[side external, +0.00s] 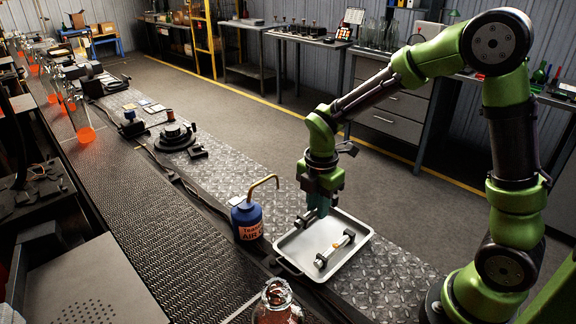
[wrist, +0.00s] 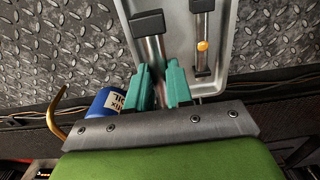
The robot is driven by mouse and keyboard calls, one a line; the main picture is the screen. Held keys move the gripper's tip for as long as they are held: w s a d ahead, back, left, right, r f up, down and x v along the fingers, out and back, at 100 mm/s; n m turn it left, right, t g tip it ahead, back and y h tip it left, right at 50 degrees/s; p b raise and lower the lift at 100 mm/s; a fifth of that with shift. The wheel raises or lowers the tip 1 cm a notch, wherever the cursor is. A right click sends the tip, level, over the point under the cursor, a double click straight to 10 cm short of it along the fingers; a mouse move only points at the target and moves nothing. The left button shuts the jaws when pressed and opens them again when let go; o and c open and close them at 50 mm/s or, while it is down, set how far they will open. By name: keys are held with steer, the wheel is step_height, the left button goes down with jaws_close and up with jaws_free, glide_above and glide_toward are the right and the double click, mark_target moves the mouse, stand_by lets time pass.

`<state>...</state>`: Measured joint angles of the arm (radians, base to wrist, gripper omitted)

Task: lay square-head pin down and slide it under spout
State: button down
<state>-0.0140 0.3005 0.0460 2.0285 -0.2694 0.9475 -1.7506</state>
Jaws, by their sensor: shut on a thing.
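My gripper (side external: 316,211) hangs over the left back part of the tray, just right of the blue oil can (side external: 247,220) and its curved brass spout (side external: 266,181). In the wrist view, its teal fingers (wrist: 161,88) are shut on a metal pin (wrist: 154,48) with a dark square head (wrist: 148,22). The pin's lower end is hidden by the gripper. In the wrist view the can (wrist: 106,102) is left of the fingers and the spout (wrist: 72,97) is further left, apart from the pin. I cannot tell how far the pin is above the tray.
The shallow metal tray (side external: 366,232) stands on the diamond-plate bench (side external: 225,165). A second bar (side external: 335,249) with dark ends and an orange spot lies in it, also in the wrist view (wrist: 203,60). A glass bottle (side external: 277,305) stands in front. Dark round fixtures (side external: 174,134) stand further back.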

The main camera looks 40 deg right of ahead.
steer(key=shift+d+r, duration=0.25)
steer(key=shift+r, duration=0.25)
steer(key=shift+d+r, duration=0.2)
steer(key=shift+r, duration=0.3)
steer(key=shift+s+d+f+m, duration=0.2)
steer(key=shift+s+d+m, duration=0.2)
steer(key=shift+d+m, duration=0.25)
steer(key=d+f+m, duration=0.1)
steer(key=m, duration=0.1)
steer(key=s+m, duration=0.1)
steer(key=m, duration=0.2)
steer(key=s+d+f+m, duration=0.1)
steer(key=m, duration=0.2)
steer(key=shift+d+f, duration=0.35)
steer(key=shift+s+d+f+m, duration=0.1)
steer(key=shift+f+m, duration=0.05)
steer(key=shift+m, duration=0.45)
steer(key=shift+d+f+m, duration=0.1)
steer(key=shift+m, duration=0.45)
steer(key=m, duration=0.3)
steer(key=shift+s+d+f+m, duration=0.2)
steer(key=shift+f+m, duration=0.1)
steer(key=shift+f, duration=0.1)
steer(key=m, duration=0.2)
steer(key=shift+w+m, duration=0.15)
steer(key=shift+m, duration=0.15)
glide_above(298, 201)
steer(key=shift+d+f, duration=0.1)
steer(key=shift+f, duration=2.45)
